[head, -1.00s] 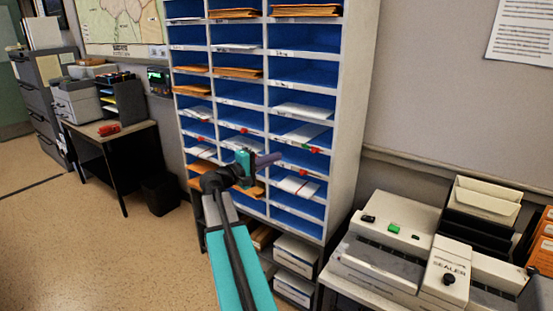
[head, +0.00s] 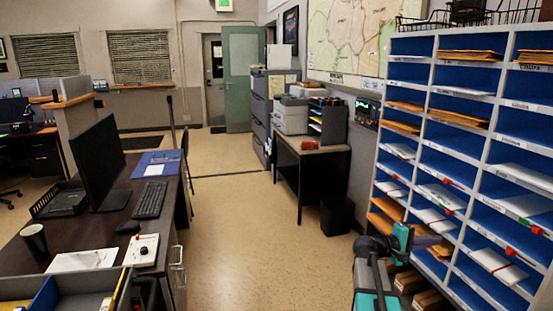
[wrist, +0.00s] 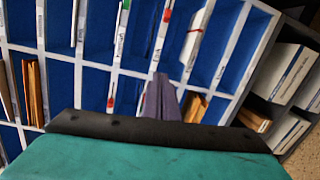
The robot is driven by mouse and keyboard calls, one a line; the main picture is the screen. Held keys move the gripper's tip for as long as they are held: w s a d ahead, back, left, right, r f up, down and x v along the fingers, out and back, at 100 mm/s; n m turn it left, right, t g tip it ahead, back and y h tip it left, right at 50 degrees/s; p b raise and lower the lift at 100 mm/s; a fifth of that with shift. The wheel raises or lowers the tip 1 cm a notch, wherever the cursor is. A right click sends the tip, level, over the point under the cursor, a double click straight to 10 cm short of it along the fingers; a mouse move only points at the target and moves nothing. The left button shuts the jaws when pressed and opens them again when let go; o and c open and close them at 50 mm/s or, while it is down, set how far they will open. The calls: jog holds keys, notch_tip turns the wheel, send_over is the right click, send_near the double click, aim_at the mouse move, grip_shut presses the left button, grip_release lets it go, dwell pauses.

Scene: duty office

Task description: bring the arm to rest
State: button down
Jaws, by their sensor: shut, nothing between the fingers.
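My arm reaches out at the lower right of the head view, with my gripper (head: 428,242) in front of the mail sorter (head: 432,107). The gripper's fingers are together with nothing between them. In the wrist view the closed purple-grey fingers (wrist: 163,103) point toward the blue compartments of the sorter. White and orange envelopes lie in several of those compartments. I cannot tell the exact gap between the fingertips and the sorter.
A dark desk (head: 100,220) with a monitor (head: 97,162), keyboard (head: 150,200) and mug (head: 35,241) stands at left. A black bin (head: 337,215) and small table (head: 312,150) stand along the wall. The floor (head: 240,230) between desk and sorter is clear.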

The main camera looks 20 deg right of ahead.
jog(key=s+a+f+n+y, duration=0.1)
jog(key=a+f+y, duration=0.1)
jog(key=a+f, duration=0.8)
jog(key=s+a+f+n+t+y, duration=0.15)
jog(key=a+f, duration=0.45)
jog(key=f, duration=0.7)
jog(key=a+f+n+y, duration=0.1)
jog(key=a+f+y, duration=0.2)
jog(key=a+f, duration=0.7)
jog(key=s+a+f+g+y, duration=0.3)
jog(key=s+a+f+y, duration=0.2)
jog(key=s+a+f, duration=1.1)
jog(key=s+a+f+m+g+y, duration=0.2)
jog(key=s+a+f+m+y, duration=0.2)
jog(key=s+a, duration=0.5)
jog(key=shift+s+a+f+y, duration=0.25)
jog(key=shift+a+f+y, duration=0.1)
jog(key=shift+a+y, duration=0.6)
